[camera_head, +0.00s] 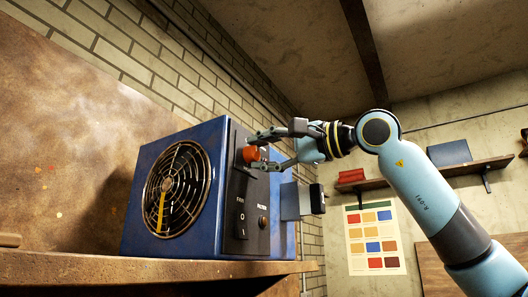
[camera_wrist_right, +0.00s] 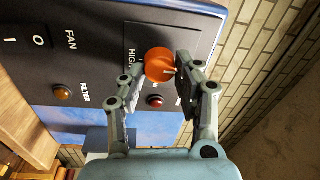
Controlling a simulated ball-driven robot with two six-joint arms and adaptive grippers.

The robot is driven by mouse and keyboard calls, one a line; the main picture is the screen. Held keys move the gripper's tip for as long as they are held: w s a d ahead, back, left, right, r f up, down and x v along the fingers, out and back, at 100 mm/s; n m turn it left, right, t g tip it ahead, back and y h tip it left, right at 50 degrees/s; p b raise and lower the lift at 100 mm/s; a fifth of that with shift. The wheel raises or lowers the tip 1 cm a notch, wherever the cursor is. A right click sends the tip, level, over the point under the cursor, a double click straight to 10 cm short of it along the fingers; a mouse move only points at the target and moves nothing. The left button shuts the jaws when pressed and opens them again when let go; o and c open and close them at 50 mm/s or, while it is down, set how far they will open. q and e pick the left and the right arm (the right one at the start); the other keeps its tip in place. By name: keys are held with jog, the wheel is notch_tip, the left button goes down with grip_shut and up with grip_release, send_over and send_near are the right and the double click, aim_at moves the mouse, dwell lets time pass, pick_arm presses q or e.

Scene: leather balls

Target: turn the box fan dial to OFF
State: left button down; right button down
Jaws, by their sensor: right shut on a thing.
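The blue box fan (camera_head: 170,150) stands on a wooden shelf, with a round grille and a dark control panel (camera_head: 245,215) on its right side. Its orange-red dial (camera_head: 251,154) is near the top of the panel; the dial (camera_wrist_right: 159,65) also shows in the right wrist view with a pale pointer mark toward its lower right. My right gripper (camera_wrist_right: 155,75) is shut on the dial, one finger on each side. The same gripper (camera_head: 262,150) reaches in from the right in the head view. The lettering by the dial is partly hidden by the fingers. My left gripper is not in view.
The panel also carries a FAN rocker switch (camera_head: 241,226) and an amber FILTER lamp (camera_wrist_right: 62,92). A red lamp (camera_wrist_right: 155,100) sits below the dial. The wooden shelf (camera_head: 200,270) runs under the fan, and a brick wall (camera_head: 130,45) stands behind.

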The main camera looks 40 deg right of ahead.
jog(key=shift+f, duration=0.1)
dwell(0.4)
jog(key=c, duration=0.9)
grip_release()
